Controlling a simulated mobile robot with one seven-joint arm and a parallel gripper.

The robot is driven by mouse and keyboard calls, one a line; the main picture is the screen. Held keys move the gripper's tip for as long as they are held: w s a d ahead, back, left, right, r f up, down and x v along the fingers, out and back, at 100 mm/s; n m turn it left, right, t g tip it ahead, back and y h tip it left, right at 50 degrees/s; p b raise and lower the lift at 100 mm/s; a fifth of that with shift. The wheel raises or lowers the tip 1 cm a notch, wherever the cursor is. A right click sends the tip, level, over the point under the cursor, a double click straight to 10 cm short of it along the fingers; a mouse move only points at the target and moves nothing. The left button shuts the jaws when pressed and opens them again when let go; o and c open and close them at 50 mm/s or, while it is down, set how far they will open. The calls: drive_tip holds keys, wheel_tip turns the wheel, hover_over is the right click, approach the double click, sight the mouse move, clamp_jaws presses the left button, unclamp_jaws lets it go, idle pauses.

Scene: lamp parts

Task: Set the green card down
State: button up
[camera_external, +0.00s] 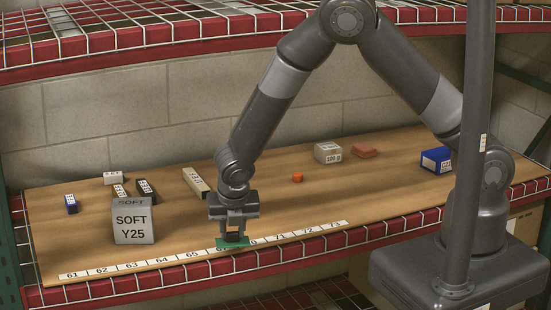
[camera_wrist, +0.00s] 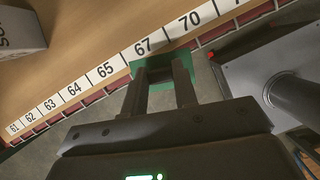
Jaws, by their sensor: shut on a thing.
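The green card (camera_external: 222,243) is at the front edge of the wooden shelf board, over the number strip. My gripper (camera_external: 235,236) points down and is shut on it, with the fingers above its middle. In the wrist view the green card (camera_wrist: 183,52) shows around the fingertips of my gripper (camera_wrist: 158,74), beside the numbers 67 and 70, and reaches out over the red shelf edge. A dark part shows between the fingers. Whether the card touches the board cannot be told.
The number strip (camera_external: 130,266) runs along the front edge. A grey "SOFT Y25" block (camera_external: 132,222) stands at left. Small dark and pale blocks lie behind it. An orange cube (camera_external: 297,177), a 100 g box (camera_external: 327,153) and a blue box (camera_external: 436,160) are further back right.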

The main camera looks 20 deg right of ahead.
drive_tip(key=shift+s+a, duration=0.1)
drive_tip(key=shift+s, duration=0.35)
drive_tip(key=w+d+m, duration=0.1)
drive_tip(key=w+d, duration=0.2)
drive_tip(key=d, duration=0.1)
drive_tip(key=w+d+f+m, duration=0.1)
drive_tip(key=w+d, duration=0.2)
drive_tip(key=d, duration=0.1)
drive_tip(key=w+d+m+h, duration=0.1)
drive_tip(key=w+d, duration=0.2)
drive_tip(key=d, duration=0.1)
drive_tip(key=shift+d+f, duration=0.1)
drive_tip(key=shift+f, duration=0.1)
drive_tip(key=w+d+m, duration=0.1)
drive_tip(key=w+d, duration=0.1)
drive_tip(key=d, duration=0.3)
drive_tip(key=w+d+m, duration=0.1)
drive_tip(key=w+d, duration=0.2)
drive_tip(key=d, duration=0.2)
drive_tip(key=w+d+r+m+g+h, duration=0.1)
drive_tip(key=w+d, duration=0.2)
drive_tip(key=d, duration=0.2)
drive_tip(key=shift+w+d, duration=0.2)
drive_tip(key=shift+d, duration=0.15)
drive_tip(key=shift+d+f, duration=0.1)
drive_tip(key=shift+d, duration=0.05)
drive_tip(key=shift+w+f, duration=0.1)
drive_tip(key=shift+f, duration=1.2)
drive_tip(key=shift+f, duration=0.1)
